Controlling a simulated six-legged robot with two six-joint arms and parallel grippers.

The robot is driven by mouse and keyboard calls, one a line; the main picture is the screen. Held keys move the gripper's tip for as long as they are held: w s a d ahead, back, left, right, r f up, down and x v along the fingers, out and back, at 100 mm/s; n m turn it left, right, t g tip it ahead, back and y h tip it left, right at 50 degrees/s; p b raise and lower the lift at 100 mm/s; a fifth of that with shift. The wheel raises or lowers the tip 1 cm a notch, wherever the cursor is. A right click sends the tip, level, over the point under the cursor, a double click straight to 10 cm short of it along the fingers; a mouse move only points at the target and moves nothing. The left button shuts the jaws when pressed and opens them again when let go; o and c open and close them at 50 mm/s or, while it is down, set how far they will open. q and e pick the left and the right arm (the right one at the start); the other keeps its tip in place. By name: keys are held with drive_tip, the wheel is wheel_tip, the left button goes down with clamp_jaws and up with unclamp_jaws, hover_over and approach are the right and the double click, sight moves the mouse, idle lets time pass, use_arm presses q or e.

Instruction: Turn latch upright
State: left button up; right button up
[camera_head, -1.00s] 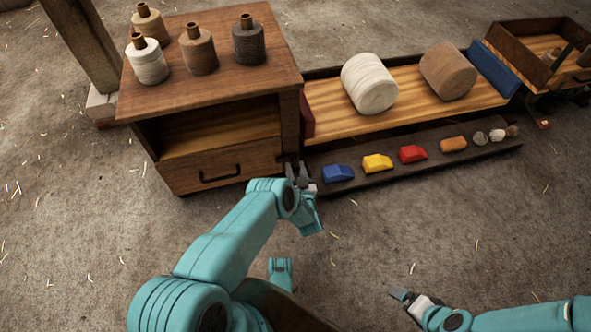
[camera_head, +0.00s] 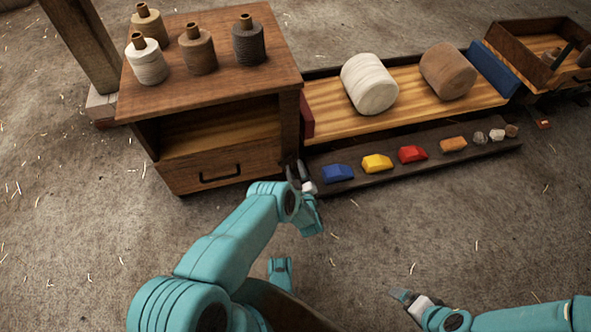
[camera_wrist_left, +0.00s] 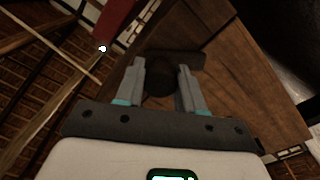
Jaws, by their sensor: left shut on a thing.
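The latch (camera_wrist_left: 188,57) is a dark bar with a round dark hub, on the brown wooden post of the cabinet. In the left wrist view the bar lies nearly level across the picture, tilted against the post's slanting edges. My left gripper (camera_wrist_left: 160,76) is shut on the latch, with a finger on each side of the hub. In the head view the left gripper (camera_head: 299,172) is at the cabinet's lower right front corner and hides most of the latch. My right gripper (camera_head: 402,295) is low over the floor, away from the cabinet; its jaw gap is unclear.
The cabinet (camera_head: 222,85) has an open shelf, a drawer and several thread spools on top. To its right are a long tray (camera_head: 440,105) with two large rolls and a dark strip (camera_head: 345,183) with coloured blocks. The floor in front is clear.

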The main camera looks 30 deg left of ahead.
use_arm(q)
drive_tip(key=n, duration=0.5)
drive_tip(key=shift+w+d+n, duration=0.1)
drive_tip(key=shift+n, duration=0.2)
drive_tip(key=shift+w+r+n, duration=0.1)
drive_tip(key=shift+n, duration=2.3)
drive_tip(key=o, duration=1)
drive_tip(key=shift+s+d, duration=0.1)
drive_tip(key=shift+s, duration=0.15)
